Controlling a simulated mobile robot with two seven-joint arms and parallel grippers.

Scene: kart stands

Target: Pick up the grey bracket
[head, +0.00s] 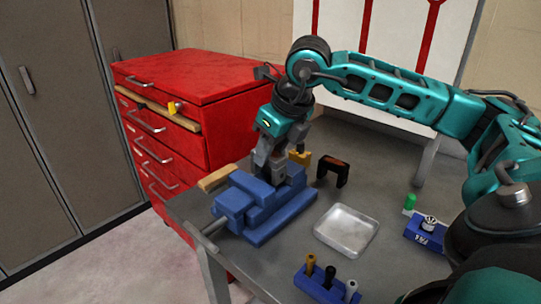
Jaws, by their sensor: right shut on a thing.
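My right gripper (270,172) points down at the blue vise (262,208) on the grey workbench. It is shut on a grey piece at the vise jaws, which I take to be the grey bracket. The fingers are grey too and hide most of it, so its outline is hard to make out. I cannot tell whether the bracket still touches the vise jaws. My left gripper is not in view.
On the workbench (390,262) are a silver tray (346,229), a black arch-shaped piece (333,170), a blue holder with several pegs (325,284), a green piece (409,203) and a blue block (427,232). A red drawer cabinet (200,85) stands behind left.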

